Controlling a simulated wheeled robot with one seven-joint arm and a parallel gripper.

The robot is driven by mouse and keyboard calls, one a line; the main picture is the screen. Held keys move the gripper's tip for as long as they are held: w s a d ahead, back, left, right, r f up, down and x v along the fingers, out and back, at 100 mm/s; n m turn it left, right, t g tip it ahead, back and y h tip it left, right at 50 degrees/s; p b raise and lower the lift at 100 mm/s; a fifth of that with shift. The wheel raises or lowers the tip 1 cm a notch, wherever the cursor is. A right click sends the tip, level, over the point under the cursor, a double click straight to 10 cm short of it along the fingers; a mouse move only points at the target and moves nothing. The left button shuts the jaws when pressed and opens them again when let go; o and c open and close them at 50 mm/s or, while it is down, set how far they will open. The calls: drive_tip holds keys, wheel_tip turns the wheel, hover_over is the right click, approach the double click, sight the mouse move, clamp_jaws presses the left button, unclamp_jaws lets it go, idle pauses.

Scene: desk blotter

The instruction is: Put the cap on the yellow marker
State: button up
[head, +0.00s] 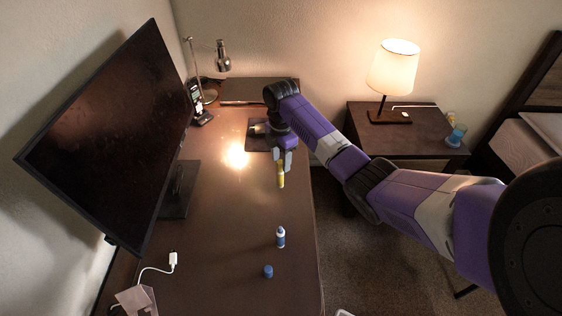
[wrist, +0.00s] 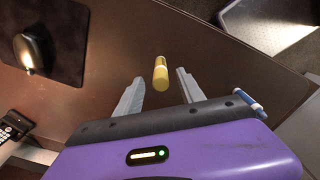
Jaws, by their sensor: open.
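A yellow marker (head: 281,178) is just below my gripper (head: 282,156) in the head view, over the desk. In the wrist view the yellow marker (wrist: 160,76) shows centred between the two pale fingers, near their tips. The fingers are apart, with a gap on each side of it. A lighter band crosses it; I cannot tell whether it wears a cap. A blue and white marker (head: 281,238) is nearer the front of the desk, and it also shows in the wrist view (wrist: 249,103). A small blue piece, perhaps a cap (head: 268,271), is in front of it.
A monitor (head: 110,130) fills the left of the desk (head: 225,230). A mouse pad (wrist: 70,40) with a mouse (wrist: 28,50) is near my gripper. A phone (head: 200,108) and a desk lamp (head: 222,57) stand at the back. A white cable (head: 158,268) lies front left.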

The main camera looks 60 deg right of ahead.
sight(281, 161)
wheel_tip(281, 161, up, 7)
drive_tip(key=shift+f+b, duration=0.15)
drive_tip(key=shift+b, duration=0.3)
idle(0.6)
